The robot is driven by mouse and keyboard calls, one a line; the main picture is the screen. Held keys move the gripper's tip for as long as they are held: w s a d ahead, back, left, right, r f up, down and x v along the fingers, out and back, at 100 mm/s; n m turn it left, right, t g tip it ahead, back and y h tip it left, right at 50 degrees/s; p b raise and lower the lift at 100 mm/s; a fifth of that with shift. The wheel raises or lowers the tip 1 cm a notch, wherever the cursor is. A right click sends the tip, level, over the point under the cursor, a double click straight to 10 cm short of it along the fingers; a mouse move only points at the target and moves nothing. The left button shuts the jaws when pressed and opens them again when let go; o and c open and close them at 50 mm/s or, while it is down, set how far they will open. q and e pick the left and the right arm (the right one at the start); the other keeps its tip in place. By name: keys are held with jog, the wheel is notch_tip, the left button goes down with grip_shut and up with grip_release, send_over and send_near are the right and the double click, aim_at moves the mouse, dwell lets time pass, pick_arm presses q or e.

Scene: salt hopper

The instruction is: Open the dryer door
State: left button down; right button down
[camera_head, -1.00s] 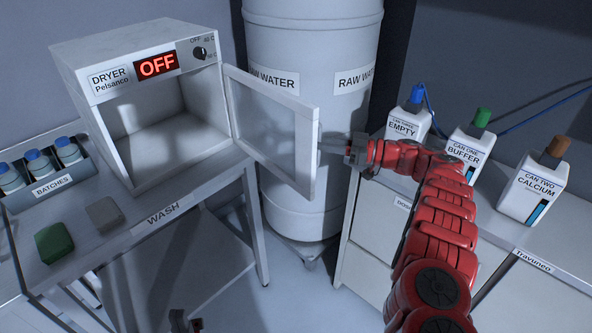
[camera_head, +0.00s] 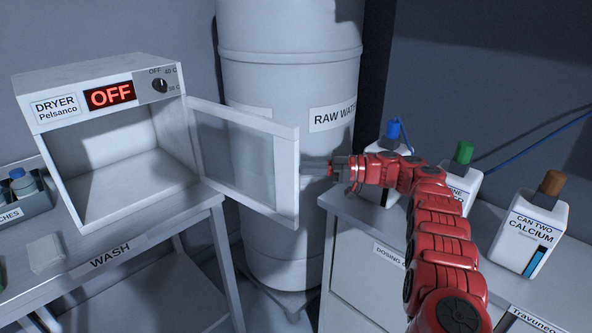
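The white dryer (camera_head: 100,66) stands on the wash table at the left, with its display reading OFF. Its framed, see-through door (camera_head: 242,160) is swung wide open toward the right, and the chamber (camera_head: 120,165) looks empty. My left gripper is not in view.
The wash table (camera_head: 150,238) carries a pale block (camera_head: 45,253) and a batches rack (camera_head: 22,212). A raw water tank (camera_head: 285,100) stands behind the door. At the right, a counter holds a calcium can (camera_head: 530,235) and other capped cans near my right arm.

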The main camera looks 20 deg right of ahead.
jog(key=shift+a, duration=0.1)
jog(key=c, duration=1.3)
grip_release()
jog(key=shift+o, duration=0.7)
jog(key=shift+w+a, duration=0.1)
jog(key=shift+w, duration=0.05)
jog(key=shift+r, duration=0.1)
